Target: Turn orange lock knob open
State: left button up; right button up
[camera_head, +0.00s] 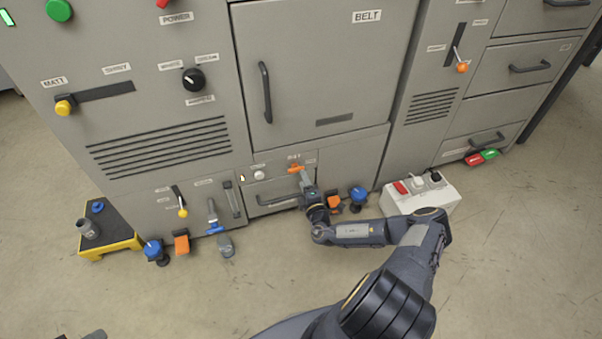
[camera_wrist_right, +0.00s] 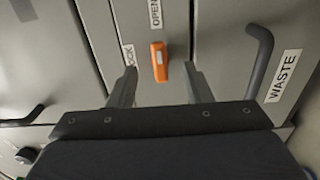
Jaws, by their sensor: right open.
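The orange lock knob (camera_wrist_right: 158,62) is a short bar in the right wrist view. Its long side runs up and down there, in line with the OPEN label (camera_wrist_right: 155,13) above it. A partly hidden label ending in "OCK" (camera_wrist_right: 129,54) is to its left. In the head view the knob (camera_head: 294,168) lies roughly level on the panel above a drawer. My right gripper (camera_head: 307,183) is open, with one finger on either side of the knob in the wrist view. I cannot tell whether the fingers touch it.
A WASTE label (camera_wrist_right: 283,76) and dark drawer handle (camera_wrist_right: 259,60) are right of the knob in the wrist view. Blue and orange fittings stand near the cabinet foot, and a white box (camera_head: 425,198) stands right of my wrist. Open floor lies in front.

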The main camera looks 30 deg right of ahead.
jog(key=shift+v, duration=1.65)
jog(key=w+a+r+n+t+y, duration=0.2)
jog(key=w+a+r+n+y, duration=0.15)
jog(key=r+n+y, duration=0.4)
jog(key=s+a+r+n+g+y, duration=0.4)
jog(key=a+r+n+g+y, duration=0.3)
jog(key=r+n, duration=0.5)
jog(key=s+a+r+n+g+y, duration=0.45)
jog(key=a+r+n, duration=0.45)
jog(key=n, duration=0.5)
jog(key=s+a+r+n+g+h, duration=0.1)
jog(key=s+r+n+g+h, duration=0.15)
jog(key=s+n, duration=0.35)
jog(key=s+a+r+n+g+h, duration=0.2)
jog(key=s+r+n+g, duration=0.1)
jog(key=s+n, duration=0.3)
jog(key=s+d+r+n+t+h, duration=0.3)
jog(key=s+d+n+h, duration=0.35)
jog(key=s+n, duration=0.45)
notch_tip(320, 180, up, 28)
jog(key=s+m+p, duration=0.1)
jog(key=p, duration=2.7)
jog(key=shift+s, duration=0.25)
